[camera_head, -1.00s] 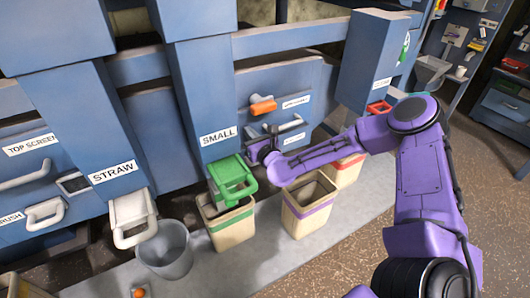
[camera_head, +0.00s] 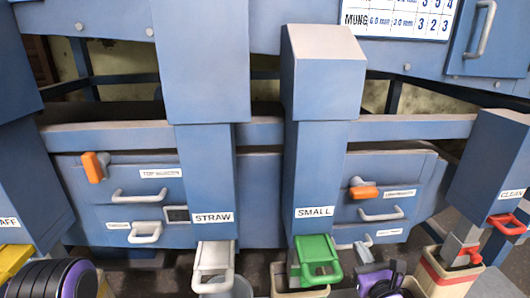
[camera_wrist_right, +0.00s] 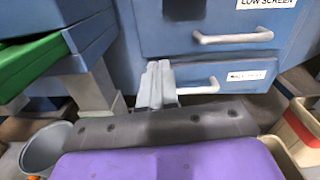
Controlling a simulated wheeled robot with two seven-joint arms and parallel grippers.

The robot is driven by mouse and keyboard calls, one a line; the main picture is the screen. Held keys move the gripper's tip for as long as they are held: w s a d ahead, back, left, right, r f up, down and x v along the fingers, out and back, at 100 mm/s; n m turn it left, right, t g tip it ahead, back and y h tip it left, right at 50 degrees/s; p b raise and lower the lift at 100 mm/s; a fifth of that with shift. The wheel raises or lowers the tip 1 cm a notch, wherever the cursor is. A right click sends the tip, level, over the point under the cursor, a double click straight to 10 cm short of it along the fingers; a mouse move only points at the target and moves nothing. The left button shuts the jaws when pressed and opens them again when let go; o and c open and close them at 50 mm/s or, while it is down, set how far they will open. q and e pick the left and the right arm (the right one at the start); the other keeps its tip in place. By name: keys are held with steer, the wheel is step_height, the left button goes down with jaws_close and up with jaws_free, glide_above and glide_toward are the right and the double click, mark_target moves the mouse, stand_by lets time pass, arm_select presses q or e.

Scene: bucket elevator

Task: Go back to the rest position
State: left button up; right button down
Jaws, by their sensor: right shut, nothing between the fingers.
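My right gripper (camera_head: 363,252) is low in the head view, just right of the green slide gate (camera_head: 318,262) under the SMALL chute (camera_head: 315,180). Its purple wrist shows at the bottom edge. In the right wrist view the grey fingers (camera_wrist_right: 156,84) are together and empty, in front of the drawers under the LOW SCREEN label. Whether they touch anything is hard to tell. A purple and black part of my left arm shows at the bottom left of the head view, but the left gripper is outside it.
The grey STRAW gate (camera_head: 212,266) hangs left of the green one. A red-handled CLEAN chute (camera_head: 498,165) stands at the right. A red-striped bin (camera_head: 440,278) is at the lower right. In the wrist view a grey bucket (camera_wrist_right: 45,148) stands at the lower left.

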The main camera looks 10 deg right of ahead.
steer(key=s+a+f+n+g, duration=0.2)
steer(key=s+f+n+g, duration=0.2)
steer(key=f+n, duration=0.35)
steer(key=s+a+f+n+g, duration=0.1)
steer(key=s+f+n+g, duration=0.2)
steer(key=f+n, duration=0.45)
steer(key=s+d+f+n+g+h, duration=0.1)
steer(key=s+f+n+g, duration=0.3)
steer(key=s, duration=0.7)
steer(key=s+d+f+n+g+h, duration=0.1)
steer(key=s+f+n+g, duration=0.2)
steer(key=s+f+n, duration=0.5)
steer(key=s+n, duration=0.1)
steer(key=s, duration=0.2)
steer(key=shift+s+f+n+g, duration=0.15)
steer(key=shift+s+n+g, duration=0.25)
